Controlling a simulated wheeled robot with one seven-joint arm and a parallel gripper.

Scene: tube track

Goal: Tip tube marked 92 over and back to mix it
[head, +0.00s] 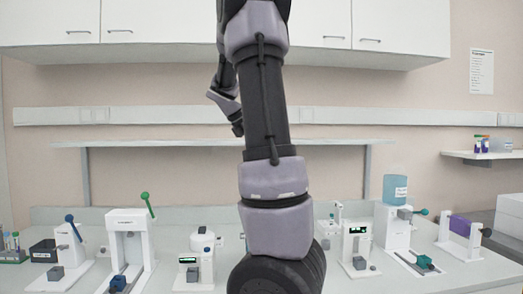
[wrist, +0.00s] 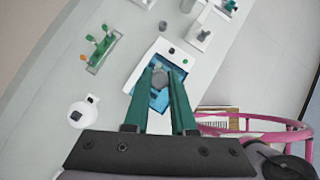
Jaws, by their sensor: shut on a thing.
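My gripper (wrist: 161,74) shows in the wrist view with its two green fingers reaching up the picture. It is shut on a small round grey end (wrist: 158,78) between the fingertips, which looks like the top of a tube. Most of that tube is hidden, and no marking such as 92 can be read on it. The held thing is seen above a white device with a blue panel (wrist: 154,98). In the head view my arm fills the middle, and my gripper and the held thing cannot be made out.
A small rack with green pieces (wrist: 100,50) and a round white device (wrist: 83,111) lie left in the wrist view; a pink ring (wrist: 262,122) is at right. The head view shows tubes (head: 12,243), a lever press (head: 128,240) and a blue-topped dispenser (head: 395,190).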

